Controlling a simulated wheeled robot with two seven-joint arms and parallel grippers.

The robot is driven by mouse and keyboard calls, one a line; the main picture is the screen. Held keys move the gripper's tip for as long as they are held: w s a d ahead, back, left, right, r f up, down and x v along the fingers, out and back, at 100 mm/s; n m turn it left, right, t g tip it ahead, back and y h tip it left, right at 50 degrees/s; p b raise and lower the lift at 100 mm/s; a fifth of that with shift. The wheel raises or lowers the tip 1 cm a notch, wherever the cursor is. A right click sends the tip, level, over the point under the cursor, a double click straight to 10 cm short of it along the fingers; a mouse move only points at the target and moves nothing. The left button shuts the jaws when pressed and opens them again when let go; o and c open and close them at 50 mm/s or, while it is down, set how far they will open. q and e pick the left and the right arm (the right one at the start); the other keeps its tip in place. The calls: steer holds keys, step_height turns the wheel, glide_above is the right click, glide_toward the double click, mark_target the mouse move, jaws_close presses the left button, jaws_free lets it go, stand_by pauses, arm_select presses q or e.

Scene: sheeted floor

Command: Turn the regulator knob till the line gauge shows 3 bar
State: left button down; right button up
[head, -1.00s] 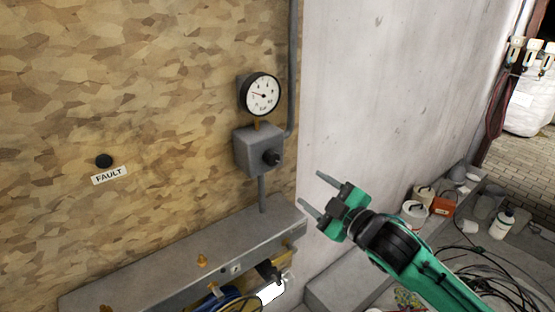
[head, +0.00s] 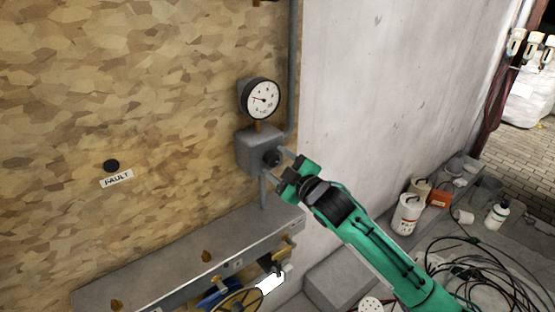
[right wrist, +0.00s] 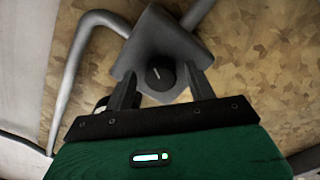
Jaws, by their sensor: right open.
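The regulator is a grey box (head: 254,151) on the chipboard wall with a black round knob (head: 271,158) on its front. The knob also shows in the right wrist view (right wrist: 160,76), with a pale mark line near its top. The line gauge (head: 262,99) is a white dial above the box; its needle points to the left, and its numbers are too small to read. My right gripper (head: 281,165) is open at the knob. In the right wrist view its fingers (right wrist: 162,90) stand either side of the knob, with gaps; contact cannot be made out. My left gripper is not in view.
A grey pipe (head: 292,70) runs up beside the gauge. Below the box is a grey ledge (head: 190,256) with a hose reel under it. A black button (head: 111,165) sits above a FAULT label (head: 116,179). Containers and cables lie on the floor at right.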

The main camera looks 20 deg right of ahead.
steer(key=shift+w+a, duration=0.1)
steer(key=shift+w, duration=0.1)
steer(key=c, duration=1)
steer(key=shift+o, duration=0.2)
steer(key=shift+r+m+p, duration=0.1)
steer(key=shift+m+p, duration=0.2)
steer(key=shift+m, duration=0.6)
steer(key=o, duration=1)
steer(key=shift+c, duration=0.2)
